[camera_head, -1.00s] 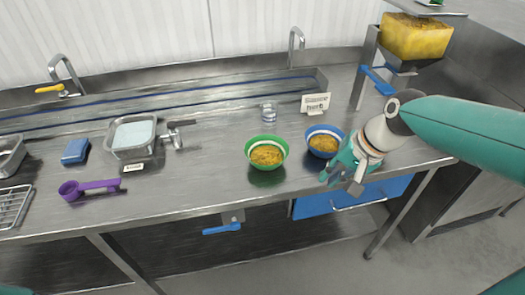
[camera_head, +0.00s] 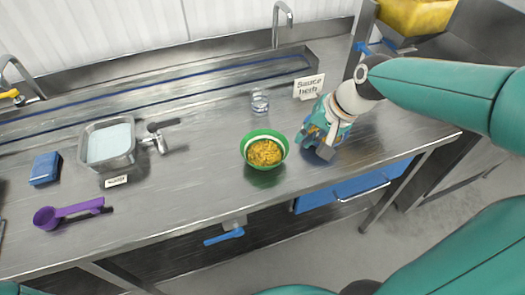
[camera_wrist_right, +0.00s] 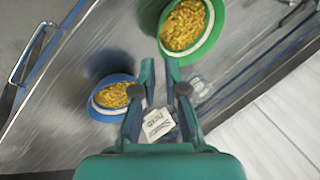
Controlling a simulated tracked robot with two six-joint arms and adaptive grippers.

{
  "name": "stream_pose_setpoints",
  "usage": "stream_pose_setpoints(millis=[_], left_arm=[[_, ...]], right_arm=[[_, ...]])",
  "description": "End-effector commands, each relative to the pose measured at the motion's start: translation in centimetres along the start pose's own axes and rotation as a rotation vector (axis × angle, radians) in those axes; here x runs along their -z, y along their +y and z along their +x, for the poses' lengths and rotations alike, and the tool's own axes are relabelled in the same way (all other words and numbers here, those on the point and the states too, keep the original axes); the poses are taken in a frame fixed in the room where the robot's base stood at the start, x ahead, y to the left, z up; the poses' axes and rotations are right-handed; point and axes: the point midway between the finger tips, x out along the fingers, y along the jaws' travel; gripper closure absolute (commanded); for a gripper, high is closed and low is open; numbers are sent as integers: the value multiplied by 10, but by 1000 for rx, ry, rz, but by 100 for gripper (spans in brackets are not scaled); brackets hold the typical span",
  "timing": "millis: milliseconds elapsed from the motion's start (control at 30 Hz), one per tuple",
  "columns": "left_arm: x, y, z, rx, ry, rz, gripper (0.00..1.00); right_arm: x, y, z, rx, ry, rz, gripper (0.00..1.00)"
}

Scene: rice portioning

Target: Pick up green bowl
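The green bowl (camera_head: 264,134) holds yellow-brown food and stands upright on the steel counter. It also shows at the top of the right wrist view (camera_wrist_right: 212,42). My right gripper (camera_head: 316,152) is just right of the green bowl, apart from it, and covers most of the blue bowl in the head view. In the right wrist view, my right gripper (camera_wrist_right: 161,64) has a gap between its fingertips and nothing in it. The green bowl lies just beyond the tips. My left gripper is not in view.
The blue bowl (camera_wrist_right: 117,77) with food is beside the right gripper's finger. A small glass (camera_head: 260,101) and a sign card (camera_head: 308,87) stand behind the bowls. A purple scoop (camera_head: 80,208) and a metal tray (camera_head: 84,146) are left. The counter left of the green bowl is clear.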

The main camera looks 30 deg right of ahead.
Motion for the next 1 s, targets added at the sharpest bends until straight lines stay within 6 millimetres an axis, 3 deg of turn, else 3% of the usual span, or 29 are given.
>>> stream_pose_setpoints(millis=[100, 300, 633, 1000], left_arm=[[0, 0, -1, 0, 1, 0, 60], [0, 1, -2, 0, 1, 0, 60], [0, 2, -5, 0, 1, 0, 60], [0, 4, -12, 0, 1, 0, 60]], right_arm=[[-1, 0, 28, -3, -7, -1, 89], [-1, -1, 64, -2, -5, -2, 89], [0, -1, 87, -1, -4, -2, 89], [2, -1, 129, -1, -2, -3, 89]])
